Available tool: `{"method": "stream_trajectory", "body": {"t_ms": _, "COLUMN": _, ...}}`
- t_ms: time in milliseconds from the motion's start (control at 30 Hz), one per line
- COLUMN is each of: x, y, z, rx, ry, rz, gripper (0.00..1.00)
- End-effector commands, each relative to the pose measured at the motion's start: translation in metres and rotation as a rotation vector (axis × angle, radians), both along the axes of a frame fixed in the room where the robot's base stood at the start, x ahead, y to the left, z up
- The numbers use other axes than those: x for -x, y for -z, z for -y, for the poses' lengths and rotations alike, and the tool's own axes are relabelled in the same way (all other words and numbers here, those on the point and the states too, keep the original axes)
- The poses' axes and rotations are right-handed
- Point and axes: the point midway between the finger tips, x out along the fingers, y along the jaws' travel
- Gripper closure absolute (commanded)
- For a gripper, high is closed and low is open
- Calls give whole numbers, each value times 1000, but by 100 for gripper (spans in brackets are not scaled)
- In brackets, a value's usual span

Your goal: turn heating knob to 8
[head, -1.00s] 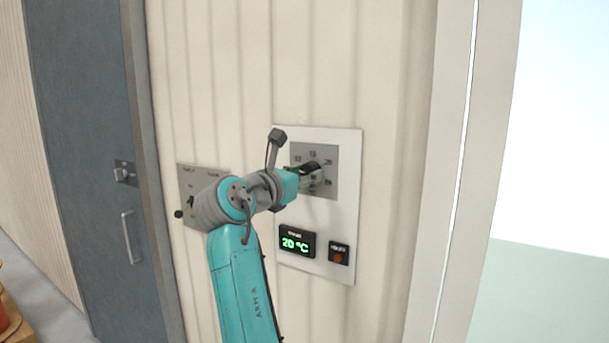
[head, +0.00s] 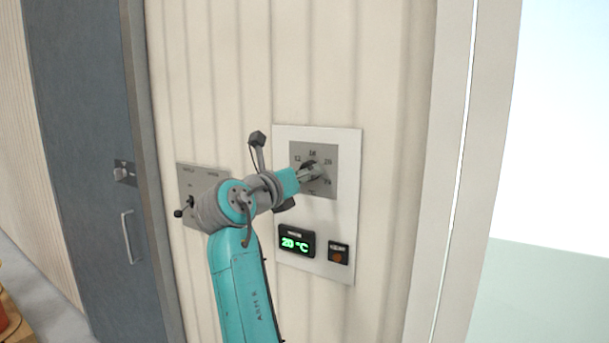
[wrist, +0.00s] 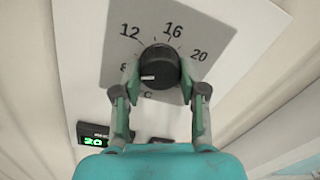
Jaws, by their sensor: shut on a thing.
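The heating knob (wrist: 160,66) is round and black, on a grey dial plate (wrist: 115,50) marked 12, 16 and 20, with an 8 partly hidden at the left finger. Its white mark points left and slightly down, close to the 8; the exact alignment is hard to tell. My gripper (wrist: 159,70) is shut on the knob, one finger on each side. In the head view my gripper (head: 308,174) covers part of the knob, and the dial plate (head: 326,150) shows around it.
The white panel (head: 345,215) also carries a green display (head: 296,242) reading 20 °C and a small box with an orange button (head: 338,254). A grey switch plate (head: 205,175) is left, partly behind my arm. Further left is a blue-grey door (head: 85,130) with a handle (head: 130,237).

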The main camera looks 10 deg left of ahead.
Motion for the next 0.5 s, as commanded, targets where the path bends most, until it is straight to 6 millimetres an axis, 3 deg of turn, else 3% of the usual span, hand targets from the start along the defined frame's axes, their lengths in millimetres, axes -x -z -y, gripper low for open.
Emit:
{"method": "stream_trajectory", "body": {"t_ms": 300, "x": 0, "y": 3, "z": -1, "rx": 1, "ry": 1, "rz": -6, "gripper": 93}}
{"method": "stream_trajectory", "body": {"t_ms": 333, "x": 0, "y": 3, "z": 0, "rx": 1, "ry": 1, "rz": -6, "gripper": 56}}
{"method": "stream_trajectory", "body": {"t_ms": 433, "x": 0, "y": 3, "z": -1, "rx": 1, "ry": 1, "rz": -5, "gripper": 33}}
{"method": "stream_trajectory", "body": {"t_ms": 500, "x": 0, "y": 2, "z": 0, "rx": 1, "ry": 0, "rz": -4, "gripper": 33}}
